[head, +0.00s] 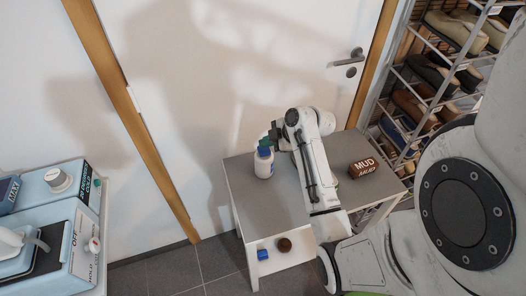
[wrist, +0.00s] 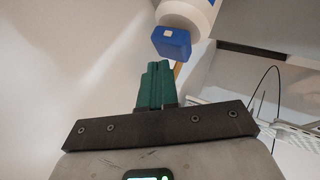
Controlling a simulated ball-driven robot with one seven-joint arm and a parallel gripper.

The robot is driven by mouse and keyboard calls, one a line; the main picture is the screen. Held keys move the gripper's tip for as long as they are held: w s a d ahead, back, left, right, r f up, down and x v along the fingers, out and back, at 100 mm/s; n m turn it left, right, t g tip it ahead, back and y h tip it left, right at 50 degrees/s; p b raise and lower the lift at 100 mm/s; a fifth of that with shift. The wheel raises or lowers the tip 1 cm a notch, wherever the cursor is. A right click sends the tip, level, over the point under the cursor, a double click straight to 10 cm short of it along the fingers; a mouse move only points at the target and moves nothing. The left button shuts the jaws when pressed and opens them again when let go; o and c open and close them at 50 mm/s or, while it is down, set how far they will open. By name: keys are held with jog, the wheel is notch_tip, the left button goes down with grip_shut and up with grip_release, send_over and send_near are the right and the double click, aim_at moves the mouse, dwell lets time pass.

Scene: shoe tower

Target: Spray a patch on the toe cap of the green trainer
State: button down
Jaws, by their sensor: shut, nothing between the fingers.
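A white bottle (head: 264,169) with a blue spray top (head: 264,152) stands upright near the left edge of the small grey table (head: 240,187). The bottle (wrist: 186,10) and its blue top (wrist: 172,42) also show in the wrist view, just beyond my fingertips. My gripper (head: 268,139) is beside and slightly above the blue top. Its green fingers (wrist: 155,68) are shut together and empty. I cannot tell whether they touch the top. I cannot make out the green trainer; my arm covers the middle of the table.
A brown box marked MUD (head: 363,168) lies at the table's right. A shoe rack (head: 425,95) stands at right, a pale blue machine (head: 60,200) at left. A white door (head: 240,70) is behind.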

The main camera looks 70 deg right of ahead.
aim_at(266, 150)
jog(key=shift+f+b, duration=0.35)
jog(key=shift+f, duration=0.15)
dwell(0.4)
jog(key=shift+r, duration=0.1)
jog(key=shift+r+p, duration=0.8)
jog(key=shift+r, duration=0.1)
jog(key=shift+r+p, duration=2.35)
jog(key=shift+r, duration=0.65)
